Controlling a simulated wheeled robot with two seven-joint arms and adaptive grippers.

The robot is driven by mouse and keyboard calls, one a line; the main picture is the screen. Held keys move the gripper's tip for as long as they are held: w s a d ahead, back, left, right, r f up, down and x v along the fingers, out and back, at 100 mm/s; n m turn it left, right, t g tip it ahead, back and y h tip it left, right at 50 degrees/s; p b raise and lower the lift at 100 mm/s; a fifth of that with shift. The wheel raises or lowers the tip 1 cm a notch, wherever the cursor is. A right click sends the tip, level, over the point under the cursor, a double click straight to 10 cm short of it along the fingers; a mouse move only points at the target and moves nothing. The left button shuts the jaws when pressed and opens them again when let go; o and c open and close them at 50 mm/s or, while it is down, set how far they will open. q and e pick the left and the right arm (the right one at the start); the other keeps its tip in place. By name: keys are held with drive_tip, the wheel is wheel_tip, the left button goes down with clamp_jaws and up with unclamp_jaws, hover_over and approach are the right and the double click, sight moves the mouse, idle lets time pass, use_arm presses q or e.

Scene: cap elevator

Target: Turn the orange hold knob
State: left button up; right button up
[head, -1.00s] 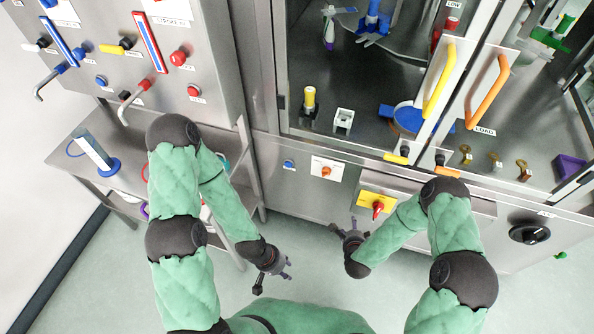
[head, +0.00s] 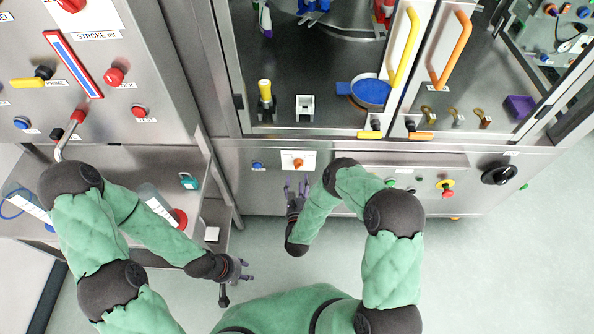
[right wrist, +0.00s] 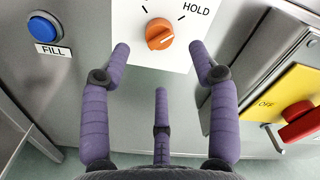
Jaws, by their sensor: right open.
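The orange hold knob (head: 298,163) sits on a white plate on the steel front panel in the head view. In the right wrist view the knob (right wrist: 159,34) shows close up, its grip bar tilted, with the "HOLD" label to its upper right. My right gripper (head: 296,183) points up at the panel just below the knob. In the right wrist view its purple fingers (right wrist: 163,62) are spread open and empty, one on each side of the knob's lower edge, apart from it. My left gripper (head: 246,269) hangs low at the left, away from the panel; its fingers look spread and empty.
A blue FILL button (right wrist: 45,28) is left of the knob. A red knob on a yellow OFF plate (right wrist: 302,121) is to the right. A black rotary switch (head: 499,174) sits farther right. A steel shelf (head: 200,165) stands at the left. The floor below the panel is clear.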

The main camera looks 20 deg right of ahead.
sight(298, 165)
drive_tip(key=b+x, duration=0.1)
drive_tip(key=x, duration=0.5)
drive_tip(key=shift+f, duration=0.1)
drive_tip(key=c, duration=1.1)
